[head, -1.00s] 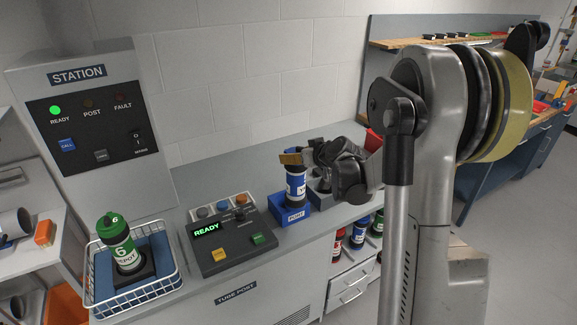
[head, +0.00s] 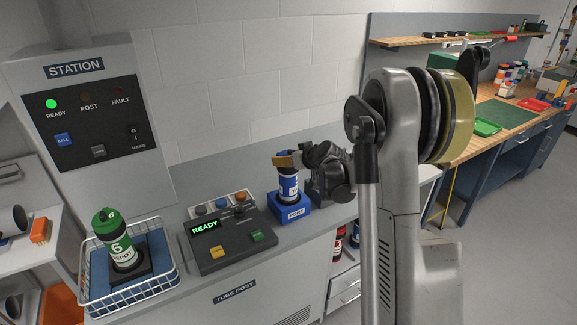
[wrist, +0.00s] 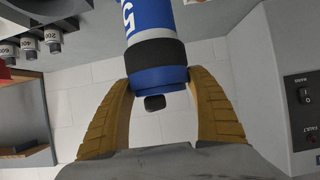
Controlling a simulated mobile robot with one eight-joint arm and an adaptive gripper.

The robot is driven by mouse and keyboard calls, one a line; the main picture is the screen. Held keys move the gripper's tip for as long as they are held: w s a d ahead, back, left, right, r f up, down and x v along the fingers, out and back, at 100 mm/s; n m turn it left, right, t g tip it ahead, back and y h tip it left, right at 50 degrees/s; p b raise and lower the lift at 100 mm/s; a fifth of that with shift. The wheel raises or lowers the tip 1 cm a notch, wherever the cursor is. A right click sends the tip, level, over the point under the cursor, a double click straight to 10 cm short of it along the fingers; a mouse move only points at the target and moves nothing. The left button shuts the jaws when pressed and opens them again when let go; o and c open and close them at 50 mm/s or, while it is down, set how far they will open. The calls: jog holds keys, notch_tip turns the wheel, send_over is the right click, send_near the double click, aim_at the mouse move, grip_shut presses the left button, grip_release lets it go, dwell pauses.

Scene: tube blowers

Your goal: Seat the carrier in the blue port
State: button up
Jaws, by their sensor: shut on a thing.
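The blue carrier (head: 288,187) has a white label and stands about upright at the blue port (head: 293,211), a block lettered PORT on the counter. Its lower end is at the port's top and appears to be inside it; how deep I cannot tell. My gripper (head: 287,160) is at the carrier's top, its yellow fingers around it. In the wrist view my gripper (wrist: 160,83) is shut on the blue end cap of the carrier (wrist: 150,15), one finger on each side. A black band and the digit 5 show there. The port is hidden in that view.
A dark grey block (head: 322,188) stands right beside the port. The control box (head: 230,235) reading READY is to the left. Farther left, a wire basket (head: 165,292) holds a green carrier (head: 117,240). The station panel (head: 88,125) stands behind.

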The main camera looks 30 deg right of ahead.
jog(key=shift+f, duration=0.65)
jog(key=shift+f, duration=0.2)
jog(key=o, duration=1.4)
jog(key=shift+r, duration=0.1)
